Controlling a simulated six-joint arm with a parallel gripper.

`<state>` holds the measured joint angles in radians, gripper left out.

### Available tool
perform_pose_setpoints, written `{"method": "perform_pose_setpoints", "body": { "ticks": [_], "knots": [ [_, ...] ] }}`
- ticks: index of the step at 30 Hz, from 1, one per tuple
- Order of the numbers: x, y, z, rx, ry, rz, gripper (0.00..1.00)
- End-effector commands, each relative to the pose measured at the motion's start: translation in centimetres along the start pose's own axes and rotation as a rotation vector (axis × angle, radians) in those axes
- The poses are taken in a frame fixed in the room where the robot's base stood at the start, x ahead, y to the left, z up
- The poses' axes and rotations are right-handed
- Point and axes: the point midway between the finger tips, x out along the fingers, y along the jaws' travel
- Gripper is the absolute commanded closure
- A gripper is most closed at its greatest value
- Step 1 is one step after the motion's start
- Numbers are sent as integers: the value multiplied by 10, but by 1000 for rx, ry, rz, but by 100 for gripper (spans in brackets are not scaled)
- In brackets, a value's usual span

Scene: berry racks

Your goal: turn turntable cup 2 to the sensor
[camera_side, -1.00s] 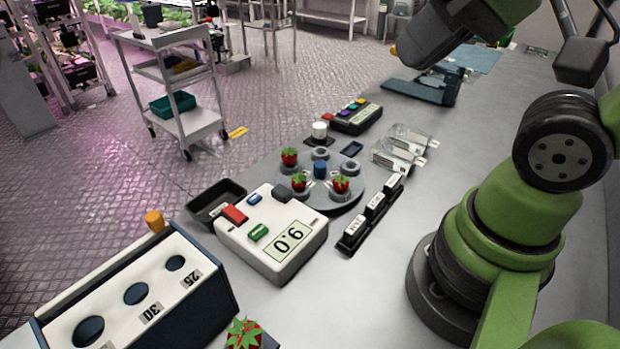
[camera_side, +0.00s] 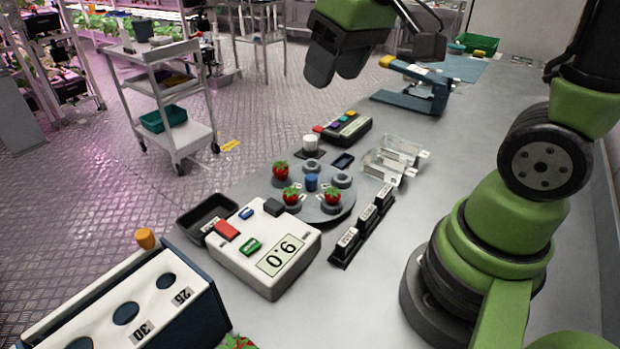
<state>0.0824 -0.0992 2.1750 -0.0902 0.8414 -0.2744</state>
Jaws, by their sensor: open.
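The turntable (camera_side: 338,208) is a round grey disc with a blue hub (camera_side: 312,182) and several ring-shaped cups. Red strawberries sit in the left cup (camera_side: 281,171), the front cup (camera_side: 291,195) and the right front cup (camera_side: 333,196). The back cup (camera_side: 311,166) and right cup (camera_side: 342,180) look empty. I cannot read which is cup 2. A white cylinder on a dark base (camera_side: 310,144) stands just behind the disc; I cannot tell whether it is the sensor. My gripper (camera_side: 334,78) is open and empty, high above and behind the turntable, touching nothing.
A colour-button box (camera_side: 345,130) is behind. A black tray (camera_side: 205,215) is at the left.

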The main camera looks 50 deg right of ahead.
Motion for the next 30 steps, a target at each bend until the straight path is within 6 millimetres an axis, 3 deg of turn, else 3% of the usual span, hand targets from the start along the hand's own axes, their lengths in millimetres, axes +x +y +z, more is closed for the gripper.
{"method": "perform_pose_setpoints", "body": {
  "ticks": [6, 12, 15, 23, 30],
  "knots": [
    [78, 28, -29, -157, -181, 45, 46],
    [141, 51, -31, -279, -305, 46, 46],
    [160, 58, -29, -313, -339, 42, 46],
    [184, 63, -21, -335, -361, 38, 46],
    [226, 66, -6, -332, -362, 37, 46]
  ]
}}
